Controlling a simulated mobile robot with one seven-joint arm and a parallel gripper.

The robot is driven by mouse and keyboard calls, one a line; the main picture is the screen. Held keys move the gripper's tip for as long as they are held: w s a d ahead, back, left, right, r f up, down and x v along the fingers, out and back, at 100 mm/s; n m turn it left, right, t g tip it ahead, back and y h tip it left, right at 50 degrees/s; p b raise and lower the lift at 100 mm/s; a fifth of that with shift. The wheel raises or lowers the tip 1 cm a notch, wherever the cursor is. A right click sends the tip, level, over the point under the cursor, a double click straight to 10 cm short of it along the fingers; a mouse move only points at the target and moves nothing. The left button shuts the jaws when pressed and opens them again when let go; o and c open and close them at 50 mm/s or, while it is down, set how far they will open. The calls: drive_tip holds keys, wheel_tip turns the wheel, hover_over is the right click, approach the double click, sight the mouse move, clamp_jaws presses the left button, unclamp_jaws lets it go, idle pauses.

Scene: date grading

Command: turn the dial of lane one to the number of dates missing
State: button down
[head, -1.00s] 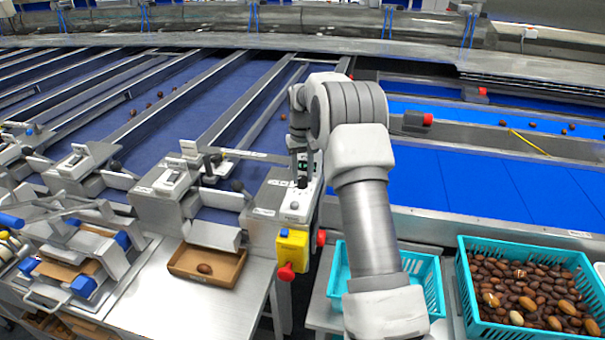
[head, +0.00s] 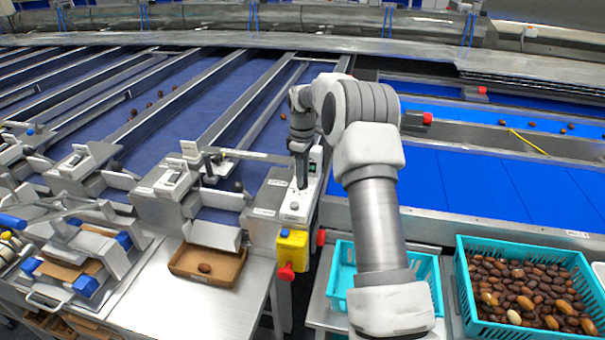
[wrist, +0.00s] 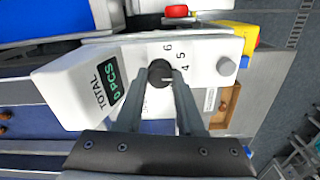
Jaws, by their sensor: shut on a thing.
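The dial (wrist: 160,73) is a dark round knob on a white control panel (wrist: 205,50). In the wrist view the numbers 4, 5 and 6 show beside it, and a pale pointer mark on the knob faces roughly toward 4 and 5. A display on the panel (wrist: 116,90) reads TOTAL 0 PCS. My gripper (wrist: 161,78) is shut on the dial; it also shows over the panel in the head view (head: 301,184). The other numbers are hidden by the fingers. A cardboard tray (head: 176,268) below the lane holds one date (head: 204,268).
A yellow box with a red button (head: 291,250) is just below the panel. An empty turquoise basket (head: 343,254) and a turquoise crate (head: 464,290) full of dates stand to the right. Blue belts with a few dates lie behind.

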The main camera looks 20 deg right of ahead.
drive_tip(key=n, duration=0.4)
drive_tip(key=shift+r, duration=0.1)
drive_tip(key=shift+n+p, duration=0.45)
drive_tip(key=shift+n, duration=1.25)
drive_tip(key=c, duration=0.5)
unclamp_jaws()
wheel_tip(320, 180, up, 17)
drive_tip(key=shift+r, duration=0.15)
